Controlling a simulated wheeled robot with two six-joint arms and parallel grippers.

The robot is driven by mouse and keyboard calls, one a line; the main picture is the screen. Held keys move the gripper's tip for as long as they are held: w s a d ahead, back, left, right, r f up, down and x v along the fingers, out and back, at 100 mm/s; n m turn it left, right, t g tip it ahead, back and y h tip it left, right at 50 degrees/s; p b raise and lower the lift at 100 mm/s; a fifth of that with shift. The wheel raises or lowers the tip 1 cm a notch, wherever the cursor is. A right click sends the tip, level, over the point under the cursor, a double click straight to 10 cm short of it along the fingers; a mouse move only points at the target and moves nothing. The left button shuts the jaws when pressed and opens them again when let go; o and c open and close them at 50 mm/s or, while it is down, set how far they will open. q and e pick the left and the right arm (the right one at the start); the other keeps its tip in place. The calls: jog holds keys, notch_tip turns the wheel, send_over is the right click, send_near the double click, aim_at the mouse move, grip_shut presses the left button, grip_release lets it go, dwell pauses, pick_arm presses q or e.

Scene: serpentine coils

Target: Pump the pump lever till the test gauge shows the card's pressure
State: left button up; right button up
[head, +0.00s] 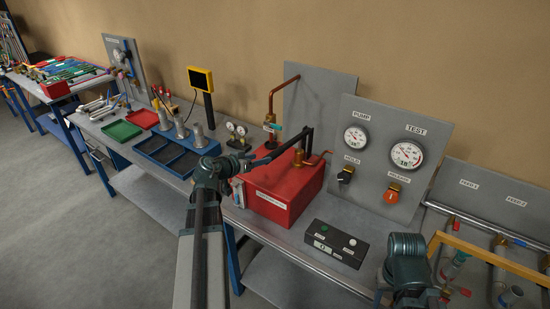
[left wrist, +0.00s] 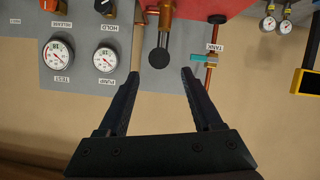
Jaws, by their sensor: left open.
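The red pump box (head: 275,203) stands on the bench, with a brass pump fitting (head: 298,158) on top. The black pump lever (head: 287,143) slopes down leftward from above it towards my left gripper (head: 250,163). In the left wrist view my left gripper (left wrist: 160,72) is open. The lever's round black end (left wrist: 158,58) shows between the fingertips, with no clear contact. The test gauge (head: 406,154) is on the grey panel, and also in the left wrist view (left wrist: 58,53); its reading is too small to make out. I cannot pick out the card. My right gripper's jaws are not visible.
The panel also has a pump gauge (head: 356,139), a black hold knob (head: 345,175) and an orange release knob (head: 391,196). A black box with buttons (head: 337,243) lies in front. A blue tray (head: 168,155) and small gauges (head: 236,132) stand left of the pump.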

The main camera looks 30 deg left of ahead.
aim_at(273, 155)
pick_arm(q)
jog(key=b+x, duration=0.3)
jog(key=x, duration=0.6)
jog(key=shift+w+f, duration=0.1)
jog(key=shift+w, duration=0.2)
grip_shut()
dwell(1.0)
